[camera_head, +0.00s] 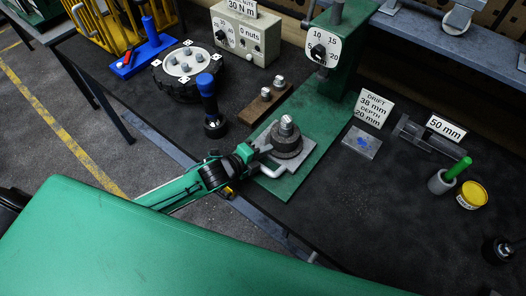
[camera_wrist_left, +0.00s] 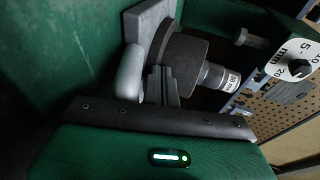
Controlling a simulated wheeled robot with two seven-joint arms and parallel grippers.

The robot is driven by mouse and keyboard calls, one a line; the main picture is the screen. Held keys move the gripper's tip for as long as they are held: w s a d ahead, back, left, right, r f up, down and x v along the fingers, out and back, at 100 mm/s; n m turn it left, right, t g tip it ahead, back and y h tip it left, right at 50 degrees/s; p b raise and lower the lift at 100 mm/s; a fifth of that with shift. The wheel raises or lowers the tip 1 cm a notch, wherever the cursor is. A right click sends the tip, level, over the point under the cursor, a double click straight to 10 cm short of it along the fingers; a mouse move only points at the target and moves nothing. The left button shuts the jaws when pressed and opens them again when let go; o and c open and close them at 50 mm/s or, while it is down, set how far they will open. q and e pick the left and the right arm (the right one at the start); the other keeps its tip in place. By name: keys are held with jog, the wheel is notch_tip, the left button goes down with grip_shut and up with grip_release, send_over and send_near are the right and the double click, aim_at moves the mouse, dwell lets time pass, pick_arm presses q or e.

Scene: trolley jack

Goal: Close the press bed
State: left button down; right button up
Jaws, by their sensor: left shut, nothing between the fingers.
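The press bed is a light grey sliding plate (camera_head: 268,180) on the green base (camera_head: 318,128) of the press, sticking out toward the front. A dark round part (camera_head: 287,143) with a silver pin (camera_head: 286,124) stands on it. A pale bar handle (camera_head: 270,171) shows at the plate's front. My left gripper (camera_head: 253,158) is shut and empty at the plate's front left edge, close beside the handle. In the left wrist view the fingers (camera_wrist_left: 164,86) are close to the handle (camera_wrist_left: 130,72) and the dark round part (camera_wrist_left: 184,60); whether they touch is unclear. My right gripper is not in view.
The press column (camera_head: 345,50) with a dial rises behind the bed. A wooden block (camera_head: 264,104) and a blue-topped tool (camera_head: 209,100) stand to the left. A sign (camera_head: 373,107), a grey cup (camera_head: 440,182) and a yellow tub (camera_head: 471,195) are to the right.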

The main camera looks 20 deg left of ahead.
pick_arm(q)
jog(key=w+d+b, duration=0.1)
jog(key=w+d, duration=0.1)
jog(key=w, duration=0.4)
jog(key=w+d+b, duration=0.2)
jog(key=w, duration=0.4)
jog(key=w+d+b, duration=0.1)
jog(key=w+d, duration=0.1)
jog(key=w, duration=0.4)
jog(key=shift+d, duration=0.25)
jog(key=shift+w+d, duration=0.1)
jog(key=shift+w, duration=0.1)
jog(key=shift+r, duration=0.2)
jog(key=shift+r, duration=0.1)
